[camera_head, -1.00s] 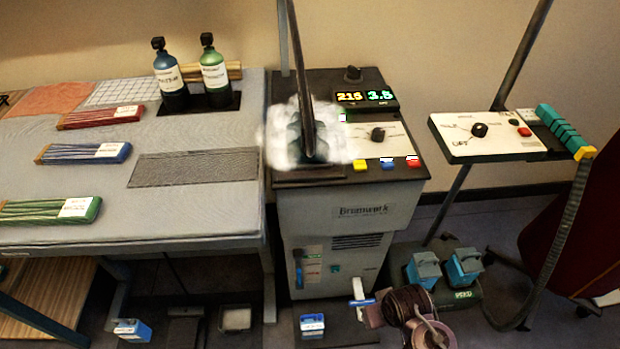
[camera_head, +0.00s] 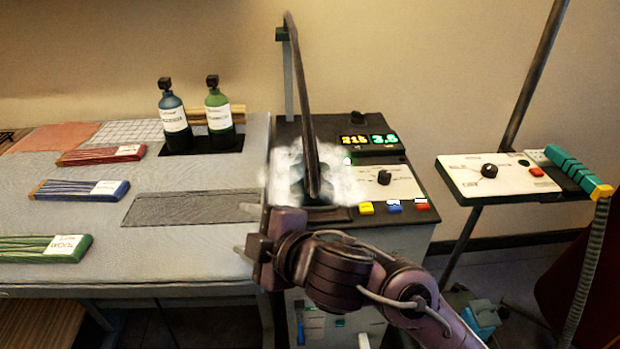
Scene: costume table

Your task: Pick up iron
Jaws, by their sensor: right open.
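The iron (camera_head: 297,172) appears as a dark, greenish shape wrapped in white steam on top of the steam station (camera_head: 405,235). A dark hose or pole rises in front of it, so its outline and handle are partly hidden. My right gripper (camera_head: 244,231) is open and empty, its fingers pointing left over the front right edge of the grey table. It shows below and left of the iron in the picture and is apart from it. My left gripper is not in view.
Two bottles (camera_head: 173,122) (camera_head: 218,117) stand on a dark tray at the table's back. Red, blue and green bundles lie at the left of the table (camera_head: 150,265). A control panel (camera_head: 490,175) with a teal-handled tool (camera_head: 578,172) stands at the right.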

